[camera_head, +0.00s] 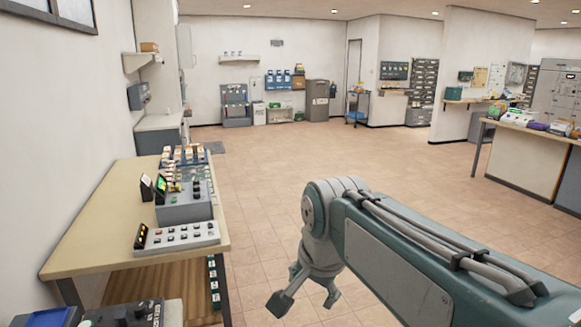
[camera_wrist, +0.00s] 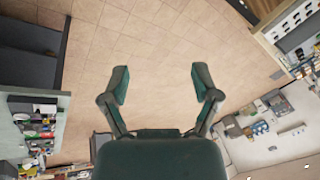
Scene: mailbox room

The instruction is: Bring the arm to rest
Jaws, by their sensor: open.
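My arm reaches in from the lower right of the head view, and its end hangs downward over the tiled floor. My gripper (camera_head: 308,299) is open and empty, to the right of the workbench's near end. The wrist view shows the same gripper (camera_wrist: 160,84) with its two dark green fingers spread apart. Only floor tiles show between the fingers. The gripper touches nothing that I can see.
A wooden workbench (camera_head: 95,230) along the left wall bears a grey control box (camera_head: 186,207) and a button panel (camera_head: 178,237). A counter (camera_head: 525,155) with colourful items stands at the right. The tiled floor (camera_head: 270,165) between them is clear.

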